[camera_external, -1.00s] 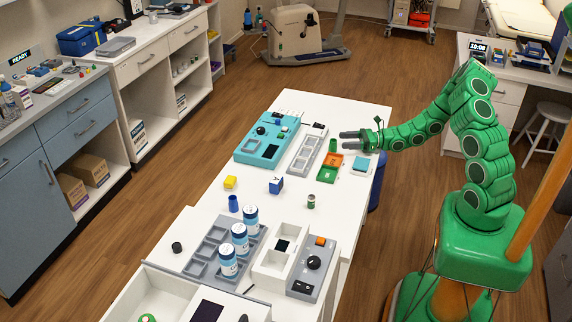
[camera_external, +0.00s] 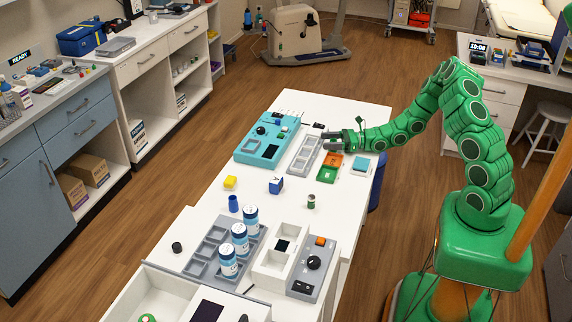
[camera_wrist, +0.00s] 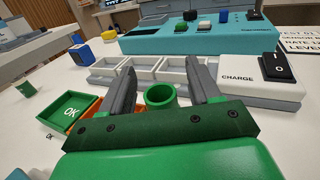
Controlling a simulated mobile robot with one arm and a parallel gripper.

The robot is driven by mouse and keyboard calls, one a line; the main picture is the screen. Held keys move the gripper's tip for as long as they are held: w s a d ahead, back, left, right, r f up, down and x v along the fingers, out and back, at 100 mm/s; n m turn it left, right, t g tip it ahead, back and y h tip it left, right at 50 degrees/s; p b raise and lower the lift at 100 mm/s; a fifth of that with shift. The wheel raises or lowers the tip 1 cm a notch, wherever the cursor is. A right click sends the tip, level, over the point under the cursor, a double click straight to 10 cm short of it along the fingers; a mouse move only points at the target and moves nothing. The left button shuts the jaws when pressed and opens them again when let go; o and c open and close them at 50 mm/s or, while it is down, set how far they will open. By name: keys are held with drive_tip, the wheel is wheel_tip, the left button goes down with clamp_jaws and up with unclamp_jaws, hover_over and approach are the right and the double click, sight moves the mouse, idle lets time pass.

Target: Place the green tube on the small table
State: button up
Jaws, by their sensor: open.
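The green tube (camera_wrist: 160,103) stands upright on the long white table (camera_external: 318,232), its round open top visible in the wrist view. My gripper (camera_wrist: 160,85) is open, with one dark finger on each side of the tube. I cannot tell whether either finger touches it. In the external view my gripper (camera_external: 330,136) hangs low over the far right part of the table and mostly hides the tube. I cannot tell which surface is the small table.
A grey tray (camera_external: 304,158) lies just left of my gripper, and a teal panel (camera_external: 266,142) beyond it. An orange and green "OK" tray (camera_wrist: 68,108) is close by.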

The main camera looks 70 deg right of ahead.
drive_tip(key=shift+w, duration=0.1)
drive_tip(key=c, duration=1.1)
drive_tip(key=shift+r, duration=5.1)
drive_tip(key=w+a+r+h, duration=0.1)
drive_tip(key=w+a+r, duration=0.9)
drive_tip(key=a, duration=0.1)
drive_tip(key=w+a+r+m, duration=0.15)
drive_tip(key=a+r, duration=0.45)
drive_tip(key=a, duration=0.8)
drive_tip(key=w+f+m+h, duration=0.1)
drive_tip(key=f+h, duration=0.1)
drive_tip(key=f, duration=0.3)
drive_tip(key=w+f+m+t+h, duration=0.1)
drive_tip(key=f+h, duration=0.1)
drive_tip(key=f, duration=0.3)
drive_tip(key=w+f+m+h, duration=0.1)
drive_tip(key=f, duration=0.4)
drive_tip(key=shift+w+d+f+h, duration=0.1)
drive_tip(key=shift+w+f+h, duration=0.1)
drive_tip(key=shift+w+h, duration=0.2)
